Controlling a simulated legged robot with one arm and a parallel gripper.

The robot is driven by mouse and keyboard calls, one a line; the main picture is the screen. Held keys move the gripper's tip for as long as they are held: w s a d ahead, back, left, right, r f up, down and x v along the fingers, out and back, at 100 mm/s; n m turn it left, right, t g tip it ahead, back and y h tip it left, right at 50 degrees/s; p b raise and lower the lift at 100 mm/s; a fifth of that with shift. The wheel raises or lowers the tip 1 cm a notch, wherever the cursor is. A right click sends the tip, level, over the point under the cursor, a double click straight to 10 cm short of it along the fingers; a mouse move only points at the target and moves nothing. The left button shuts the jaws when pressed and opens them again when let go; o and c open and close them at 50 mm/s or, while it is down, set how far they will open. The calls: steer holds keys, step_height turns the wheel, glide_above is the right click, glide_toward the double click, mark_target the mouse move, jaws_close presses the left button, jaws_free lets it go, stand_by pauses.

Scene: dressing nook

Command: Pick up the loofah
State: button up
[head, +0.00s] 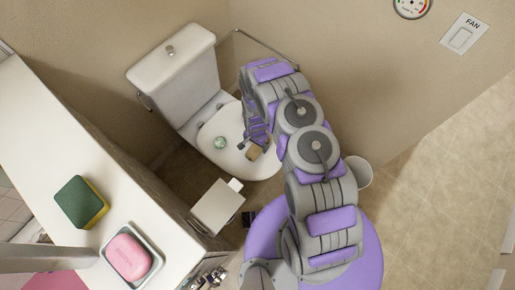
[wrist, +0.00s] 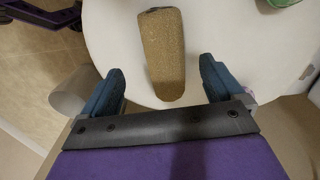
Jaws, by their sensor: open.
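The loofah (wrist: 162,50), a brown, rough, rounded cylinder, lies on the white toilet lid (wrist: 115,40) in the wrist view. In the head view the loofah (head: 254,153) shows small near the lid's front right part, partly hidden by my gripper. My gripper (wrist: 161,70) is open, its two blue fingers apart. The loofah's near end reaches between the fingers in the wrist view, with a gap on each side. My gripper (head: 255,144) also shows in the head view, over the lid. I cannot tell its exact height above the loofah.
A round green item (head: 220,142) lies on the lid left of the loofah. A toilet paper holder (head: 217,206) stands in front of the toilet, and a white bin (head: 358,172) stands right. A counter at left holds a sponge (head: 81,203) and pink soap (head: 128,257) in a dish.

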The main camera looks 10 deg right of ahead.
mark_target(255, 148)
step_height(255, 148, down, 4)
steer(key=shift+r+b, duration=0.1)
steer(key=shift+b, duration=0.4)
steer(key=shift+a+f+b, duration=0.15)
steer(key=shift+f+b, duration=0.35)
steer(key=shift+f, duration=0.8)
steer(key=shift+a+f+b, duration=0.15)
steer(key=shift+f+b, duration=0.35)
steer(key=shift+f, duration=0.75)
steer(key=shift+c, duration=0.2)
steer(key=c, duration=1)
steer(key=shift+r, duration=0.15)
